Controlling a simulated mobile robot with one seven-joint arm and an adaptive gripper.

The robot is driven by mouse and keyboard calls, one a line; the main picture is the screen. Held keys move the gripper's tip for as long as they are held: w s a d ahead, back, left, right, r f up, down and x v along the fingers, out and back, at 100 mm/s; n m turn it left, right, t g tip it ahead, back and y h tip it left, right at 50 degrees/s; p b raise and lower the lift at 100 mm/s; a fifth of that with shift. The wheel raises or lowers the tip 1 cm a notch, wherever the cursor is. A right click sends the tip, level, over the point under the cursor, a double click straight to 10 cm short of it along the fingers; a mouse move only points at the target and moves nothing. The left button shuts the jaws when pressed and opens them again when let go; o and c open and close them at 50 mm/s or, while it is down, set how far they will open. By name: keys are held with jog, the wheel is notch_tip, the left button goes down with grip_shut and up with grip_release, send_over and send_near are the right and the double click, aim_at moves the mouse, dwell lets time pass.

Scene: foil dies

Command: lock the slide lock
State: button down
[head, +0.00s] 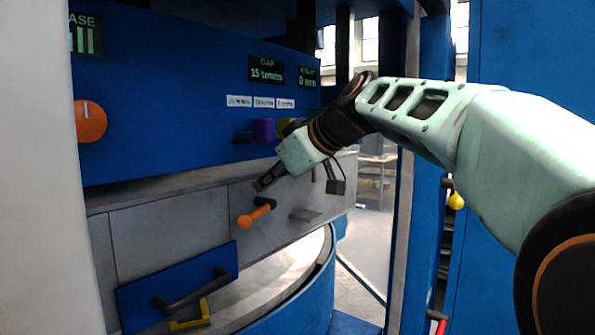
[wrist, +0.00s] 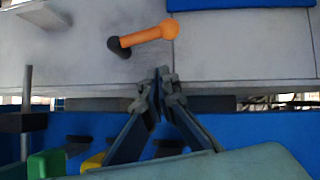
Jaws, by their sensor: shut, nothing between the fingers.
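A lever with an orange handle (head: 254,214) and a black pivot sits on the grey panel; it looks like the slide lock, though no label on it can be read. In the head view its handle slopes down to the left from the pivot. The lever also shows in the wrist view (wrist: 150,36), with the orange knob to the right. My gripper (head: 262,184) is shut and empty, just above the lever in the head view. In the wrist view the closed fingertips (wrist: 163,75) are apart from the lever, with a small gap showing.
A blue plate with a black handle (head: 190,290) and a yellow bracket (head: 191,316) lie below the panel. A small grey ledge (head: 305,215) juts out right of the lever. An orange knob (head: 90,121), displays and coloured buttons are on the blue face above.

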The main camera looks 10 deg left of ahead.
notch_tip(320, 180, down, 5)
jog(key=w+a, duration=0.2)
jog(key=shift+w+f, duration=0.15)
jog(key=shift+w, duration=0.2)
jog(key=shift+a+f, duration=0.1)
jog(key=shift+f, duration=0.05)
jog(key=shift+s+f+b, duration=0.1)
jog(key=shift+f+b, duration=0.05)
jog(key=shift+b, duration=0.55)
